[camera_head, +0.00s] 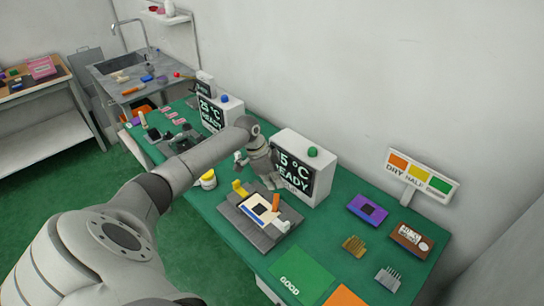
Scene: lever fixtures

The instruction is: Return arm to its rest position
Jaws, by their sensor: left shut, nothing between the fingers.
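My left arm reaches in from the lower left and bends down over the green table (210,205). My left gripper (273,183) is at its end, shut and empty, in front of a white box with a dark screen (319,163). It is just above and behind a grey fixture (233,213) in the picture; I cannot tell whether they touch. The fixture carries a yellow part (239,188), an orange upright part (276,202) and a blue-and-white piece. My right gripper is out of view.
A second display box (229,108), a yellow-banded jar (208,180) and dark equipment stand left. A purple block (367,209), a brown block (411,240), comb-like pieces (354,246) and a green GOOD mat (301,275) lie right. A DRY sign (421,176) stands behind.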

